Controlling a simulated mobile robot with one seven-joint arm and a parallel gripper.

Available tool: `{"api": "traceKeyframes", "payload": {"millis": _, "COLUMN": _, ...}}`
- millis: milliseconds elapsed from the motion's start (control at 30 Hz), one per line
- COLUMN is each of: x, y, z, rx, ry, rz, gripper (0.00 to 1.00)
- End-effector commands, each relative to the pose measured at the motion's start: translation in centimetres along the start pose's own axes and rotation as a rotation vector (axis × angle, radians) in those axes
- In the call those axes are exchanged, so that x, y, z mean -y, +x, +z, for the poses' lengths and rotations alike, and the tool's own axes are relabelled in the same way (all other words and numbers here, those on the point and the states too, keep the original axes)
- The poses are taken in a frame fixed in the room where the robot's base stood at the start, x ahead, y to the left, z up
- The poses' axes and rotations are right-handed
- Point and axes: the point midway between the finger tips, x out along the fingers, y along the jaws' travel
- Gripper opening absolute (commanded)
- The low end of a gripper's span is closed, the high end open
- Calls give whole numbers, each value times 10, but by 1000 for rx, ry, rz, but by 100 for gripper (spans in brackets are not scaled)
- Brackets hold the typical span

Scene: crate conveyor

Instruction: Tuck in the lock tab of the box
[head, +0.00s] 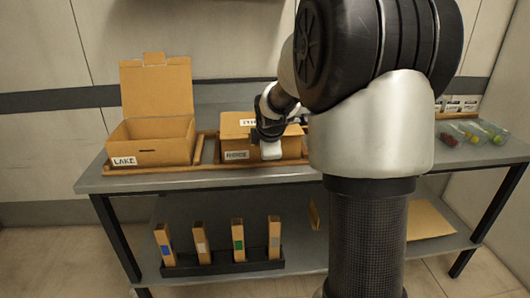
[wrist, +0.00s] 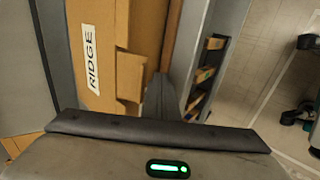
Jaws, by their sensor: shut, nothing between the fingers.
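The cardboard box labelled RIDGE (head: 235,146) sits on the table with its lid down, partly hidden by my arm. In the wrist view the RIDGE box (wrist: 95,85) fills the upper left, turned sideways. A small cardboard tab (wrist: 130,75) shows at the box's edge, beside the label. How far it is tucked in, I cannot tell. My gripper (head: 270,149) is shut and empty at the front of this box. In the wrist view my gripper's dark fingers (wrist: 158,100) are close beside the tab; whether they touch it is unclear.
A box labelled LAKE (head: 165,152) stands open to the left, lid raised. Wooden rails (head: 200,168) run around the boxes on the grey table (head: 95,183). Clear bags of fruit (head: 470,133) lie at the right. A black rack (head: 225,266) with several upright cardboard pieces is below.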

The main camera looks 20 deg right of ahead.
Motion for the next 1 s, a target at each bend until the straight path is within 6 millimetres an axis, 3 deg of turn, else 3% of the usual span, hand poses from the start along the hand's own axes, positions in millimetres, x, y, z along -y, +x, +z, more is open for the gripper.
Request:
{"api": "traceKeyframes", "payload": {"millis": 767, "x": -11, "y": -13, "z": 0, "rx": 0, "ry": 0, "rz": 1, "gripper": 0}}
{"api": "traceKeyframes", "payload": {"millis": 1000, "x": -28, "y": -34, "z": -8, "rx": -1, "ry": -2, "rz": 3, "gripper": 0}}
